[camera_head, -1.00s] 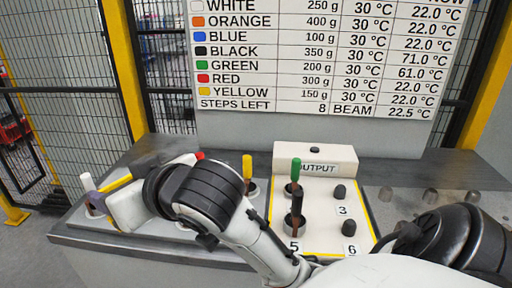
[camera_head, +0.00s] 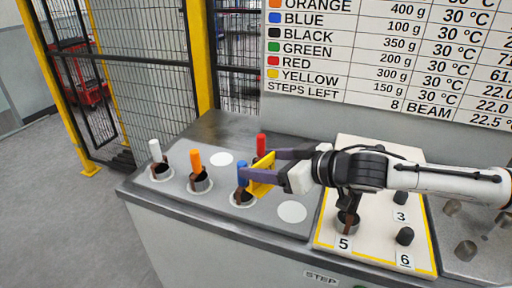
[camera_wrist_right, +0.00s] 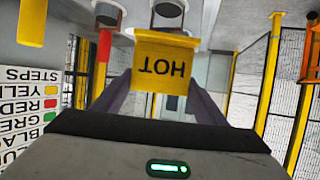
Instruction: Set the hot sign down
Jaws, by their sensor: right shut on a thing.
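The yellow hot sign (camera_head: 264,180) is between the purple fingers of my right gripper (camera_head: 260,168), which is shut on it. In the head view it is just right of the blue handle (camera_head: 242,174), low over the grey bench top; I cannot tell whether it touches the bench. In the right wrist view the sign (camera_wrist_right: 163,68) fills the space between the fingers, and its word HOT reads upside down. My left gripper is not in view.
White (camera_head: 155,151), orange (camera_head: 196,161) and red (camera_head: 261,145) handles stand close by. White discs lie at the bench's back (camera_head: 222,159) and front (camera_head: 292,212). The numbered output panel (camera_head: 375,255) is at the right, partly behind my arm. A chart board (camera_head: 390,60) stands behind.

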